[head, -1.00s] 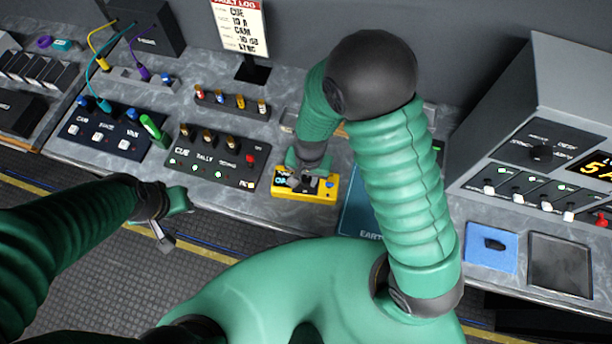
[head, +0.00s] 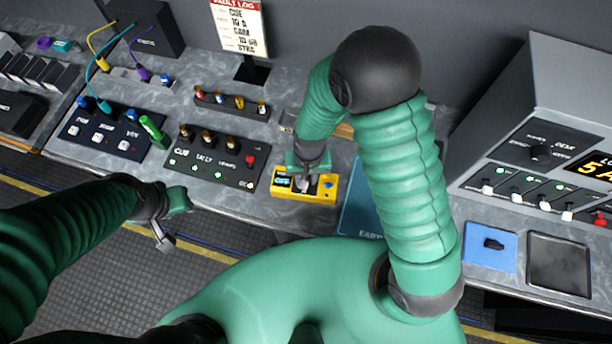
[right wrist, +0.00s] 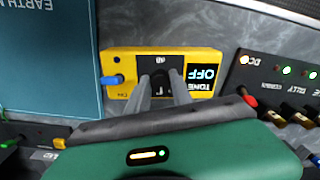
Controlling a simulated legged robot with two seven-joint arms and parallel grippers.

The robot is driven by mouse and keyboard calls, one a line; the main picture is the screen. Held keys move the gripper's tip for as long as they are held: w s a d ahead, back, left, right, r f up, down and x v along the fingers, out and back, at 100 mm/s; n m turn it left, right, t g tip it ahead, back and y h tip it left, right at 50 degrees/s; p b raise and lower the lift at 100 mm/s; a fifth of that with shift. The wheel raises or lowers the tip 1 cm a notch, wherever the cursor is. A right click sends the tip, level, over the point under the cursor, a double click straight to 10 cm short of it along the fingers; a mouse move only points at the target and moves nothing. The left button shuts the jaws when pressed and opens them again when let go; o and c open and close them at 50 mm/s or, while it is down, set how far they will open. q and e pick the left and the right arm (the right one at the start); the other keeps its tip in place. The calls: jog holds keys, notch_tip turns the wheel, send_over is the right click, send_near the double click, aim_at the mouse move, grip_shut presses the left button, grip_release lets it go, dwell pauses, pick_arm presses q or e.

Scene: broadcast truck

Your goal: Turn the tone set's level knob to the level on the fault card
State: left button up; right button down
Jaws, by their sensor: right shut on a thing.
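The yellow tone set (head: 290,194) lies on the grey counter in the head view. In the right wrist view the tone set (right wrist: 118,62) shows a display (right wrist: 203,73) reading OFF, a dark level knob (right wrist: 160,82) and a blue toggle (right wrist: 112,80). My right gripper (head: 304,184) points down at the tone set. In the right wrist view its fingers are closed on the knob's two sides. The fault card (head: 240,28) stands behind, headed FAULT LOG; one line seems to read -10 dB. My left gripper (head: 168,220) hangs over the floor, apart from everything; its jaw gap is unclear.
A CUE/RALLY panel (head: 214,158) with knobs and lit lamps is left of the tone set. A blue EARTH mat (head: 362,205) is to its right. A console with faders (head: 530,190) and a tray (head: 558,262) are at far right.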

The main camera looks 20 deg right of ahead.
jog(key=c, duration=1.1)
grip_release()
jog(key=r, duration=1.6)
jog(key=shift+d+r, duration=0.3)
jog(key=shift+r, duration=0.1)
